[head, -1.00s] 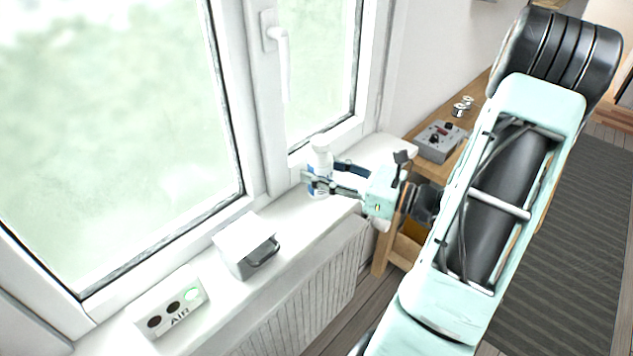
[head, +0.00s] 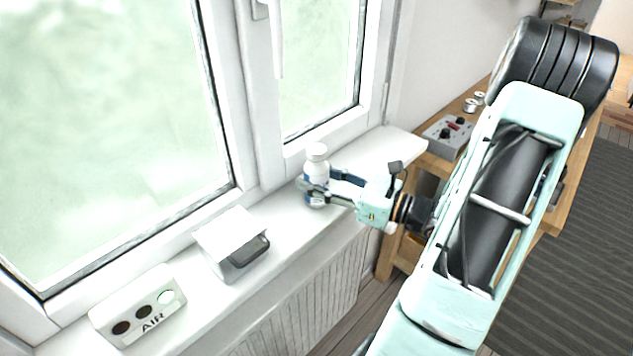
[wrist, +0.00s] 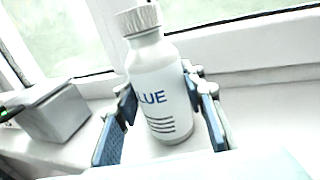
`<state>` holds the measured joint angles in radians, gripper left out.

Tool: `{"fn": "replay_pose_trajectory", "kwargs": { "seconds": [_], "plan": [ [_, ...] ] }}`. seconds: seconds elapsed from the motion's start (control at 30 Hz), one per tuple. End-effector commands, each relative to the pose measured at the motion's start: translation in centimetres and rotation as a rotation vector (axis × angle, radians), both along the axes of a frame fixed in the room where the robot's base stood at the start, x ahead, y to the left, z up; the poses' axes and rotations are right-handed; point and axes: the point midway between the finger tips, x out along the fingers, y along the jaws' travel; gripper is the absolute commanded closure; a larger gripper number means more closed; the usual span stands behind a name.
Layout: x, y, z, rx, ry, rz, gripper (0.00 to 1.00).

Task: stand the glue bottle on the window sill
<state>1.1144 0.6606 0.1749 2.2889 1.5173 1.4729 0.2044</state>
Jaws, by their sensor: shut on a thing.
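The glue bottle (head: 316,168) is white with a ribbed cap and blue lettering. My gripper (head: 322,189) is shut on it, with a finger on each side of its body. In the wrist view the bottle (wrist: 160,88) stands between the blue-grey fingers of my gripper (wrist: 165,112), nearly upright with a slight tilt in the picture. The white window sill (head: 284,222) runs below the window, and the bottle is over it. I cannot tell whether the bottle's base touches the sill.
A white and grey box (head: 232,244) sits on the sill left of the bottle. An AIR panel with round lights (head: 138,306) is farther left. A wooden bench with a grey control box (head: 448,136) is to the right. The sill right of the bottle is clear.

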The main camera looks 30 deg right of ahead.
Motion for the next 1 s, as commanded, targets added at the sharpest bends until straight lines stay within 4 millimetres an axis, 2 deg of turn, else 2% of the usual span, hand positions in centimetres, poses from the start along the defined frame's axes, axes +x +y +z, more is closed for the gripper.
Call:
{"fn": "replay_pose_trajectory", "kwargs": {
  "seconds": [0.27,0.3,0.43,0.77,0.87,1.0],
  "plan": [
    [0.0,0.0,-0.3,0.001,-0.002,0.001,0.96],
    [0.0,0.0,-0.2,0.000,0.000,0.000,0.59],
    [0.0,0.0,-0.2,0.000,0.000,0.000,0.46],
    [0.0,0.0,0.2,-0.001,-0.001,0.000,0.46],
    [-0.8,-0.7,0.1,-0.001,-0.001,-0.003,0.46],
    [-3.0,-2.4,0.0,-0.001,0.000,-0.005,0.46]
  ]
}}
